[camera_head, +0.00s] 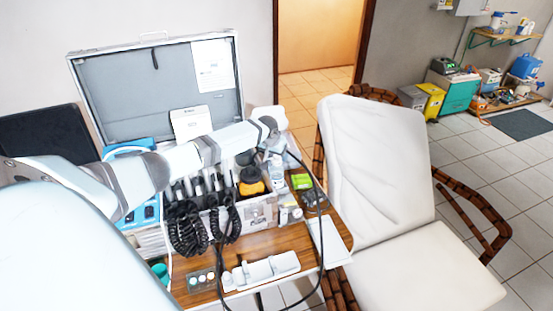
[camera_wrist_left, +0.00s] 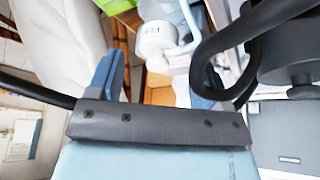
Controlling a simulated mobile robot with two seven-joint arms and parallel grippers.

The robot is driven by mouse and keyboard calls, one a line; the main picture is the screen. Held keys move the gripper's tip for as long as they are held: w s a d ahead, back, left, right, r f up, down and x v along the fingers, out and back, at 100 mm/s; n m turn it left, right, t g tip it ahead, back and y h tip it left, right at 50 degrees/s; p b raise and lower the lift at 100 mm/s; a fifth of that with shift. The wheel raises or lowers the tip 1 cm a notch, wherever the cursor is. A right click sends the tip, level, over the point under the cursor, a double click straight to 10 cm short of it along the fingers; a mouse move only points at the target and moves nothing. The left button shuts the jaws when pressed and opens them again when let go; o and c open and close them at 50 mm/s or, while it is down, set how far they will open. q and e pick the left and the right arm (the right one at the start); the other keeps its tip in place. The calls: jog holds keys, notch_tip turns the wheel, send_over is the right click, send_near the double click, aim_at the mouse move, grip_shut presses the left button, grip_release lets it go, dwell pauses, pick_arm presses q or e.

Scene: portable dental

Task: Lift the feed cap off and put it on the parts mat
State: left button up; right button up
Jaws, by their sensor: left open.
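My left gripper (camera_head: 274,143) is over the right end of the dental unit, above a clear bottle (camera_head: 276,172). In the left wrist view its two blue fingers (camera_wrist_left: 156,80) stand apart, with nothing seen clamped between them. A white round part with a small label (camera_wrist_left: 156,40) shows beyond the fingers; I cannot tell whether it is the feed cap. In the head view the arm and gripper hide the bottle's top. A pale flat sheet (camera_head: 328,243) on the table's right edge may be the parts mat. My right gripper is not in view.
A black hose (camera_head: 318,200) loops beside the gripper and down the table front. Coiled black cords (camera_head: 187,228) hang from the unit. A white handpiece holder (camera_head: 262,270) lies on the wooden table (camera_head: 285,243). A white chair (camera_head: 385,160) stands close on the right.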

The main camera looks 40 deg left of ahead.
aim_at(277, 159)
pick_arm(q)
jog(key=shift+x, duration=1.5)
jog(key=shift+d+r, duration=0.1)
jog(key=c, duration=1)
